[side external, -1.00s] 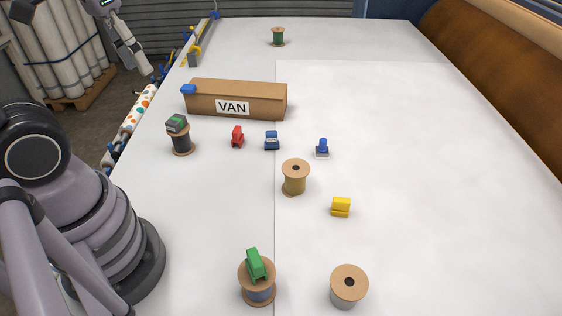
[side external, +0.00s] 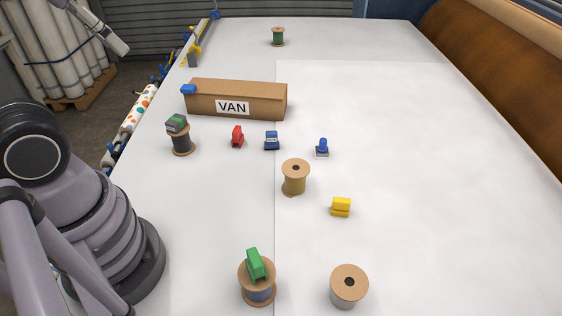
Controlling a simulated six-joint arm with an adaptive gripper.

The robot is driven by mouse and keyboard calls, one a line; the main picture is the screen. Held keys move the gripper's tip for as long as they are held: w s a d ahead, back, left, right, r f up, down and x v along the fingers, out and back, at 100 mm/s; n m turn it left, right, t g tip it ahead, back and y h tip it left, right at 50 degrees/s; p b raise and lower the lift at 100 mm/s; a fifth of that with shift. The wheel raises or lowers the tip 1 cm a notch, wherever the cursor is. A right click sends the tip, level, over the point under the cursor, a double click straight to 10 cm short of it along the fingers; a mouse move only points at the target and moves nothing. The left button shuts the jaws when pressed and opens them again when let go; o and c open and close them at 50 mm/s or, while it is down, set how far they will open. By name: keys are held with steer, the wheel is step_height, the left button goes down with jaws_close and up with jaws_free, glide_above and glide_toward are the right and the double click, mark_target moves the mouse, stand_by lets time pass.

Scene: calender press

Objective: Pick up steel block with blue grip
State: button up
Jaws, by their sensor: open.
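The steel block with blue grip (side external: 322,148) stands upright on the white table surface, right of the box's near end. Its blue knob is on top and its small grey base rests on the sheet. Nothing touches it. The end of my arm with my gripper (side external: 122,46) shows at the upper left edge, high up and far from the block. It is open and empty; its fingers are small and hard to make out.
Left of the block are a dark blue item (side external: 272,141) and a red item (side external: 237,137). The VAN box (side external: 255,92) lies behind. A spool (side external: 295,177) and a yellow item (side external: 341,207) are nearer. The table's right side (side external: 440,150) is clear.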

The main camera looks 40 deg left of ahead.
steer(key=shift+o, duration=0.9)
steer(key=m+t+h, duration=0.2)
steer(key=t+h, duration=0.1)
steer(key=t, duration=0.5)
glide_above(322, 150)
steer(key=s+a, duration=0.3)
steer(key=s, duration=0.8)
step_height(322, 150, down, 33)
steer(key=x, duration=1.3)
steer(key=shift+a+f, duration=0.1)
steer(key=shift+f, duration=0.2)
steer(key=shift+s, duration=0.1)
